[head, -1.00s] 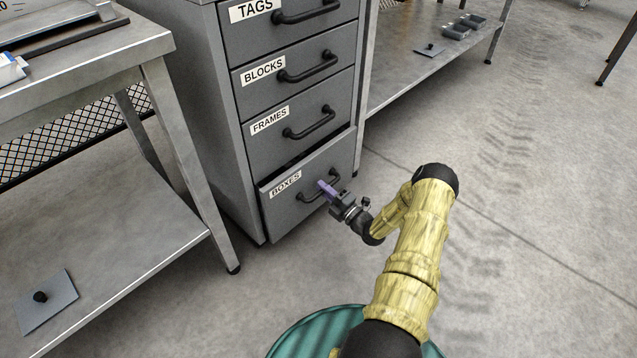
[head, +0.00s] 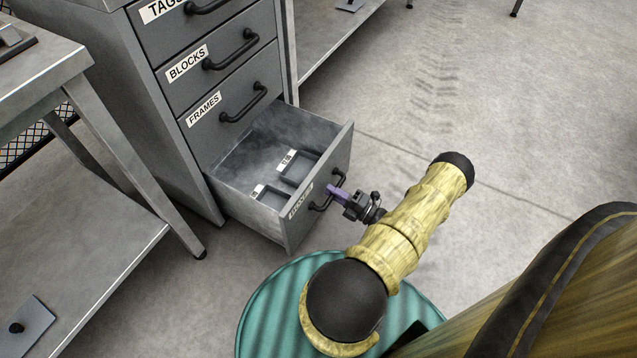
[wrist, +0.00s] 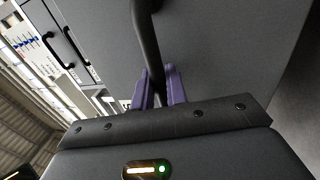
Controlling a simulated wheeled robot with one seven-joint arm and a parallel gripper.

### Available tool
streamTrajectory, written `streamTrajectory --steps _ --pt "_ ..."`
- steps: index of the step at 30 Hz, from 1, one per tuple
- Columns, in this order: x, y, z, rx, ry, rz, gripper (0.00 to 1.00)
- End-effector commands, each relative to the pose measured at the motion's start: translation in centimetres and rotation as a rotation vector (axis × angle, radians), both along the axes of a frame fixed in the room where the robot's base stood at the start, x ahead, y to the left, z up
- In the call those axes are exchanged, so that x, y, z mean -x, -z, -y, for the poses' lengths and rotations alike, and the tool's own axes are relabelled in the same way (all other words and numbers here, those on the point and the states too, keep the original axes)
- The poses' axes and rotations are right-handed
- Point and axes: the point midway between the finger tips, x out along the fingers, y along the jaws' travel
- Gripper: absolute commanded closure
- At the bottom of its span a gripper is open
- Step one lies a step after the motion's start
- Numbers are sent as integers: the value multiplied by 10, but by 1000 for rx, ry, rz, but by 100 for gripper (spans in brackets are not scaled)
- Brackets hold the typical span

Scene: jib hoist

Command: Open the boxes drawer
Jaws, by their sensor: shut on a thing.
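The boxes drawer (head: 318,187) is the lowest drawer of the grey cabinet and stands well out from it. Its inside shows, with small trays (head: 300,166) and white labels on the drawer floor. My gripper (head: 337,194) is at the drawer front, its purple fingers shut on the black drawer handle (head: 322,205). In the wrist view the handle (wrist: 146,45) runs down between the purple fingers (wrist: 162,88). The grey drawer front (wrist: 215,45) fills much of that view.
The frames drawer (head: 236,115) and blocks drawer (head: 216,66) above are shut. A metal table (head: 110,250) with a lower shelf stands at the left. Another low shelf (head: 310,40) stands behind the cabinet. Open concrete floor (head: 490,120) lies to the right.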

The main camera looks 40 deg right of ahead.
Motion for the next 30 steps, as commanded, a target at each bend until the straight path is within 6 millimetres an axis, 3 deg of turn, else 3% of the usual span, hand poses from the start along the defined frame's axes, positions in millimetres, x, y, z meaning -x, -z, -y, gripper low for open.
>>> streamTrajectory --steps 6,16,17,19,30 --pt "14 1 7 2 3 -2 100" --pt "15 1 7 4 3 -3 100" --pt "15 1 7 4 3 -4 84" --pt "15 1 7 4 3 -3 70" --pt "17 1 7 2 1 -1 68"
